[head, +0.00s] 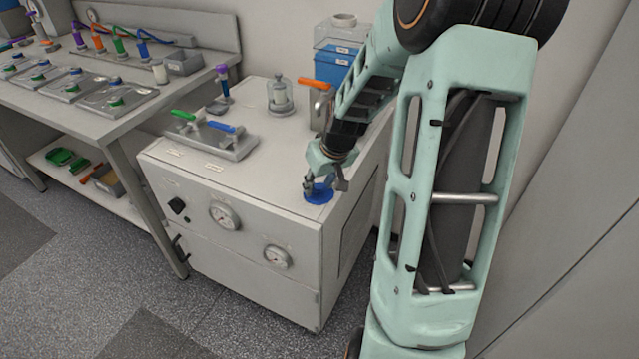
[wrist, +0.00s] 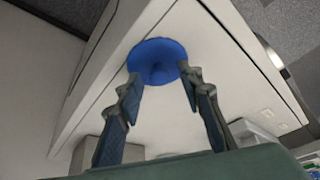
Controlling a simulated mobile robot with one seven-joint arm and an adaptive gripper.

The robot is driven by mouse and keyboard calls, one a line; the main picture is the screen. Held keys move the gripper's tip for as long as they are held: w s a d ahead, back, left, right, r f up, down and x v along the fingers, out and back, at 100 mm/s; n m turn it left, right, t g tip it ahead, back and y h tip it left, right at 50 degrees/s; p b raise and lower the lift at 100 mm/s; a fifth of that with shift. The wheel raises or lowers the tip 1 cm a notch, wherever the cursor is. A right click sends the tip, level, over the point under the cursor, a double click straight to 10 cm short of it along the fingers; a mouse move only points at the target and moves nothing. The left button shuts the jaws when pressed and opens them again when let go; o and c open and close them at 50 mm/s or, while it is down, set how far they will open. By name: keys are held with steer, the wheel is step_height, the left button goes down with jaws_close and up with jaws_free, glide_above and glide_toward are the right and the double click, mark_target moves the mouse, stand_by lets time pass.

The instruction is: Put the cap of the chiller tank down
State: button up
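The blue round cap (head: 319,196) lies flat on the cabinet top near its front right corner. It also shows in the wrist view (wrist: 154,50) as a blue disc with a small raised knob in its middle. My gripper (head: 325,184) is low over the cap. In the wrist view its fingers (wrist: 161,78) are spread, with a gap on both sides of the knob, so it is open and holds nothing. A blue tank (head: 335,68) with a clear upper part and a white round neck stands at the back of the cabinet; my arm partly hides it.
The cabinet top (head: 275,165) is clear left of the cap. A plate with green and blue handles (head: 225,140), a glass jar (head: 280,95) and an orange-handled metal container (head: 317,105) stand farther back. A workbench (head: 120,120) adjoins at left.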

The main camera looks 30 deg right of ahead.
steer(key=p+v, duration=0.2)
steer(key=v, duration=1)
